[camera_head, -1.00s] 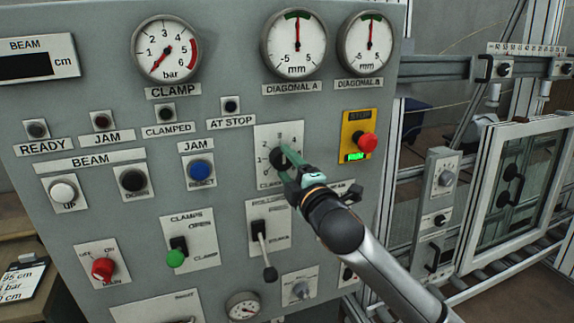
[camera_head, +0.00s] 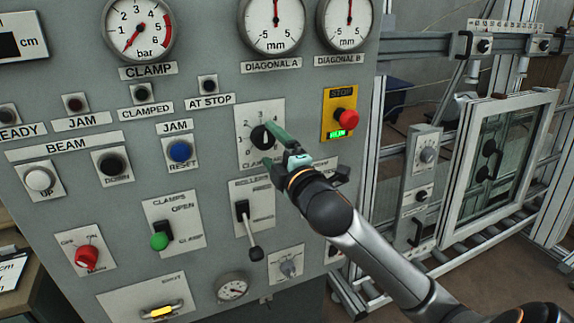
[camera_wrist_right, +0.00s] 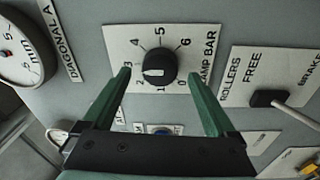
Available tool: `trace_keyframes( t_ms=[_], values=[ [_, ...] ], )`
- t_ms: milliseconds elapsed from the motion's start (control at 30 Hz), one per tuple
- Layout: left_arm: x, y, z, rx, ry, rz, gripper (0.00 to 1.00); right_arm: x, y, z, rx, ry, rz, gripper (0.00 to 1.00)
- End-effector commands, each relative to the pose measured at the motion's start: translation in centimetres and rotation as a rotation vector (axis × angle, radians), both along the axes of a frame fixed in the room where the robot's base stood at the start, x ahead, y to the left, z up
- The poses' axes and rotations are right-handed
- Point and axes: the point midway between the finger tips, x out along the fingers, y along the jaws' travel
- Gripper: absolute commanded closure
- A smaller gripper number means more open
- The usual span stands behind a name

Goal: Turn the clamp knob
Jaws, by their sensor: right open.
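The clamp knob (camera_head: 262,137) is a round black knob on a white scale plate marked CLAMP BAR, on the grey panel. It also shows in the wrist view (camera_wrist_right: 158,68), with its white mark toward the left, between 2 and 3. My right gripper (camera_head: 271,146) is open in front of the knob. In the wrist view its two green fingers (camera_wrist_right: 160,77) stand apart, one to each side of the knob's lower part, with nothing between them that they touch visibly. The clamp gauge (camera_head: 138,28) needle points low left, below 1 bar. My left gripper is not in view.
A red stop button (camera_head: 346,118) on a yellow plate lies right of the knob. A brake lever (camera_head: 250,232) sticks out below it, near my right arm. A blue reset button (camera_head: 180,151) is to the left. A glazed frame (camera_head: 500,165) stands on rollers at right.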

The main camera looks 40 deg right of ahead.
Motion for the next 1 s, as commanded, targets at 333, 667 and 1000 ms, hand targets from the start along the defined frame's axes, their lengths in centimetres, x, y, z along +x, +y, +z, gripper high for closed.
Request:
trace_keyframes(
  t_ms=[333,667,1000],
  values=[
    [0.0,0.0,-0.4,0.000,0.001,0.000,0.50,-6.7,1.3,-0.4,0.001,0.006,0.002,0.08],
    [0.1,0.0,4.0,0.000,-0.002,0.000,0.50,-9.2,1.6,0.1,0.013,0.000,-0.004,0.08],
    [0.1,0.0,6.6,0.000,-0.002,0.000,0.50,-10.5,1.9,-0.5,0.004,0.003,-0.001,0.08]
  ],
)
